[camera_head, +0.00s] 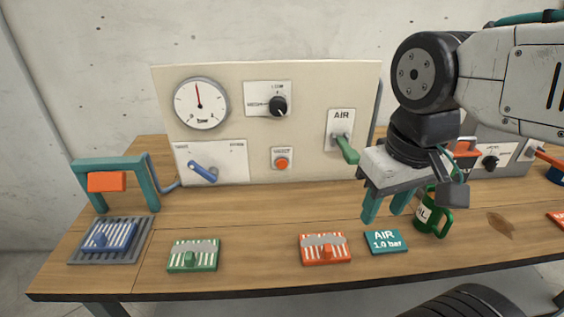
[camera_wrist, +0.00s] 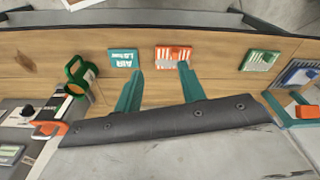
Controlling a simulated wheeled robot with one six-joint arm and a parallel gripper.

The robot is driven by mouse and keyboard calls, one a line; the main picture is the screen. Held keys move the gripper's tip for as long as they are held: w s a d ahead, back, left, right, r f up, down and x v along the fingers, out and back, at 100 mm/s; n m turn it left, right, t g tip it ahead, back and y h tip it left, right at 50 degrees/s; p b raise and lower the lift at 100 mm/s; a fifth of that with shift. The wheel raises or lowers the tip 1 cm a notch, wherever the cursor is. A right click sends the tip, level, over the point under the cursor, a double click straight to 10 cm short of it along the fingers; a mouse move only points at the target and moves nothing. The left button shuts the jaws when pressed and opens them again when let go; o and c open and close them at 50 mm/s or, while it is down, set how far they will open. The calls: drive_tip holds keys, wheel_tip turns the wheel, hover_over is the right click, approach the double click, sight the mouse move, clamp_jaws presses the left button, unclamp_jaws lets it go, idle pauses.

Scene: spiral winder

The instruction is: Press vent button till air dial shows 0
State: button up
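The air dial (camera_head: 200,104), a round white gauge marked "bar", is at the upper left of the beige panel. Its red needle points almost straight up; the scale numbers are too small to read. A round orange-red button (camera_head: 282,162) sits on a small plate at the panel's lower middle; its label is too small to read surely. My gripper (camera_head: 387,208) is to the right of the button and apart from it, over the table. Its two teal fingers are apart with nothing between them, as the wrist view (camera_wrist: 161,72) also shows.
A green AIR lever (camera_head: 346,149) sticks out between button and gripper. A dark green mug (camera_head: 428,217) stands close to the right of my gripper. The "AIR 1.0 bar" card (camera_head: 386,242), a red striped block (camera_head: 325,252) and a green one (camera_head: 193,258) lie in front.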

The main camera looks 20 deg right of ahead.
idle(0.4)
clamp_jaws()
idle(1.6)
